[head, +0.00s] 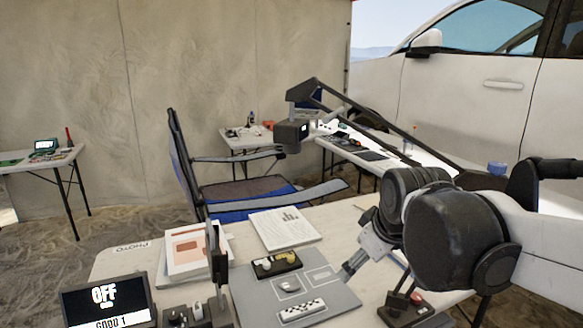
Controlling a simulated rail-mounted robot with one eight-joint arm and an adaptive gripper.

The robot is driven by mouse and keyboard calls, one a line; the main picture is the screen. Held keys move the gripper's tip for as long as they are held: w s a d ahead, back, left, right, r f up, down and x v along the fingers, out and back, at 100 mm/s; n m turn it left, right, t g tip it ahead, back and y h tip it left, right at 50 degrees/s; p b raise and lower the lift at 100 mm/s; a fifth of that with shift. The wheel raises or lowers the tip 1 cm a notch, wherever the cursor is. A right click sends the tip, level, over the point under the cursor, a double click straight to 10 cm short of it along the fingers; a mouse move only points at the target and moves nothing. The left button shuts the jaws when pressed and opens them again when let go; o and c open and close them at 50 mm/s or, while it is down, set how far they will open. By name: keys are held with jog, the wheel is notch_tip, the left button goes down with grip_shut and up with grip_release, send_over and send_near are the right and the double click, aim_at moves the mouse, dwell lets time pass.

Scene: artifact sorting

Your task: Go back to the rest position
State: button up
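My gripper (352,266) hangs above the right edge of a grey mat (325,300) on the near table. It points down and to the left, and its fingers are small and partly hidden by my arm, so I cannot tell whether they are open or shut. I see no object in it. On the mat a small grey piece (289,285) lies in the middle, with a black and white scale bar (301,310) in front of it. A black tray (264,270) with yellowish pieces is at the mat's back edge.
Papers (285,228) lie behind the mat. A dark upright stand (216,262) and an OFF display (107,302) are at left. A black device with a red knob (416,298) is near my arm. A lamp arm (375,120) reaches overhead; a folding chair (240,185) stands behind.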

jog(key=s+d+f+m, duration=0.2)
jog(key=s+m, duration=0.1)
jog(key=s, duration=0.4)
jog(key=s+d+f+m+p, duration=0.1)
jog(key=s+m, duration=0.3)
jog(key=s, duration=0.4)
jog(key=shift+d+f+t, duration=0.4)
jog(key=shift+d, duration=0.35)
jog(key=shift+c, duration=0.4)
